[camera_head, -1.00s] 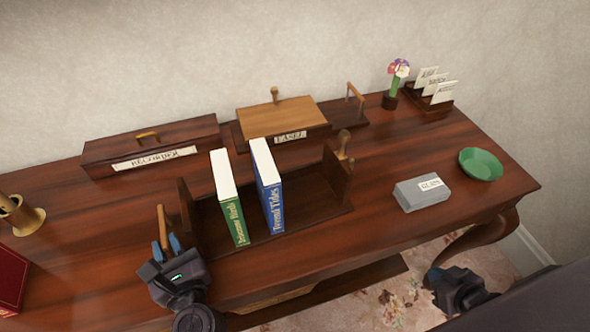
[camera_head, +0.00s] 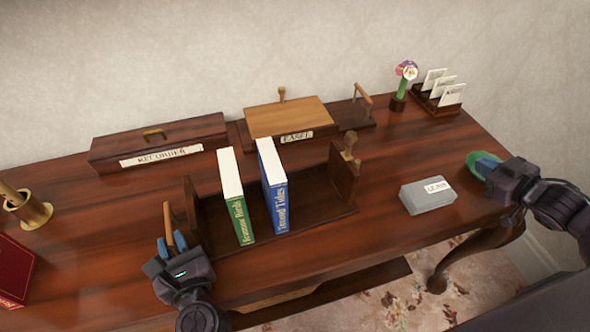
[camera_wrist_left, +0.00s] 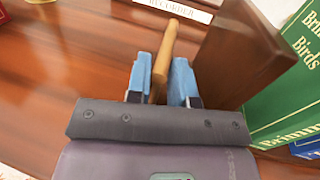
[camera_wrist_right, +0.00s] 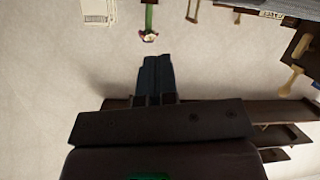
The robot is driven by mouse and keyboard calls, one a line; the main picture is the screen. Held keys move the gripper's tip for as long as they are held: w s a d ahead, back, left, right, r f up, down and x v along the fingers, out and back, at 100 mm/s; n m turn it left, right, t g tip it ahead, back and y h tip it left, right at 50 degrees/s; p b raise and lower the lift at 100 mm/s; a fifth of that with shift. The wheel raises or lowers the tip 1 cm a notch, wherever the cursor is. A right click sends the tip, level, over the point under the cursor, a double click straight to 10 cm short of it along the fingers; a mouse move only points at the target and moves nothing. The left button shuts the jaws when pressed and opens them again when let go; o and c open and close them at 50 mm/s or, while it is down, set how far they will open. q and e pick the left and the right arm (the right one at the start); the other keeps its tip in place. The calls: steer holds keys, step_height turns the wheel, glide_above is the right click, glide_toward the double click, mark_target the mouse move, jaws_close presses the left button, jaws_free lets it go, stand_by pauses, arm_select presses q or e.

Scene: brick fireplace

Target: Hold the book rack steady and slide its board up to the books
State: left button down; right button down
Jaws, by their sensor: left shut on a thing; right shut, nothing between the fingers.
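The dark wooden book rack (camera_head: 310,215) stands on the desk, holding a green book (camera_head: 236,200) and a blue book (camera_head: 273,190) upright. Its right end board (camera_head: 343,178), with a light wooden knob (camera_head: 349,147), stands apart from the blue book, leaving a bare gap. My left gripper (camera_head: 170,244) is shut on the light wooden handle (camera_wrist_left: 163,60) beside the rack's left end panel (camera_head: 192,203); the panel also shows in the left wrist view (camera_wrist_left: 250,50). My right gripper (camera_head: 485,165) is shut and empty, in front of the green bowl and partly hiding it.
A grey labelled box (camera_head: 428,197) sits between the rack and the green bowl (camera_head: 472,160). Behind the rack are the recorder case (camera_head: 160,145) and the easel (camera_head: 290,118). A flower vase (camera_head: 398,102) and a card holder (camera_head: 437,102) stand at the back right.

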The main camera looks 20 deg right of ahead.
steer(key=w+a+r+n+t+y, duration=0.2)
steer(key=w+a+r+n+y, duration=0.1)
steer(key=w+a+r+n, duration=0.15)
steer(key=n+g+y, duration=0.4)
steer(key=n+g, duration=1.3)
steer(key=n, duration=1.2)
glide_toward(344, 157)
steer(key=d, duration=0.4)
steer(key=shift+m, duration=0.25)
steer(key=shift+x, duration=4.85)
steer(key=shift+w+a, duration=0.15)
steer(key=shift+a, duration=0.05)
steer(key=shift+a, duration=2.15)
